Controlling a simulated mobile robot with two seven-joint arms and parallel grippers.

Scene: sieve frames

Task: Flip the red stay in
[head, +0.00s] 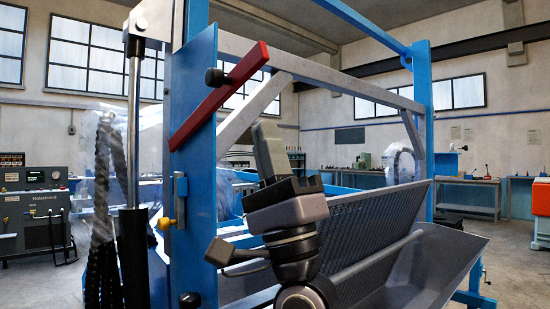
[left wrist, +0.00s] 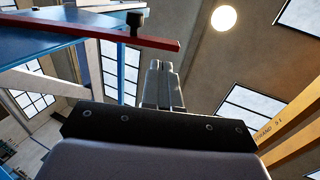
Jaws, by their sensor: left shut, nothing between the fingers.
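The red stay (head: 222,97) is a flat bar that slants across the blue upright plate in the head view, its upper end to the right. A black knob (head: 215,77) stands out from it. The stay (left wrist: 90,31) and the knob (left wrist: 135,20) also show in the left wrist view, at the upper left. My left gripper (head: 266,128) points upward, below and right of the stay's upper end, apart from it. Its fingers (left wrist: 160,66) are together with nothing between them. My right gripper is in neither view.
A grey perforated sieve trough (head: 400,240) lies right of my arm. A grey diagonal brace (head: 250,112) runs close behind my gripper. A cylinder with a bright rod (head: 134,130) stands at left.

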